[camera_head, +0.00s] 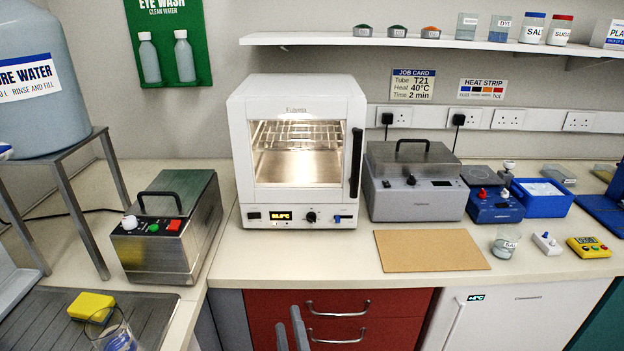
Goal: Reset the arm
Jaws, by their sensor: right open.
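My right gripper (289,322) shows at the bottom centre, in front of the red drawers (375,302). Only its two grey fingers are in view, pointing up, with a gap between them. It is open and holds nothing that I can see. It is below the level of the bench top and apart from the things on it. The rest of my right arm is out of the picture. My left gripper is not in view.
A white oven (297,203) with a lit window stands on the bench, between a steel box with a black handle (160,257) and a grey lidded bath (415,203). A brown mat (432,250) lies bare.

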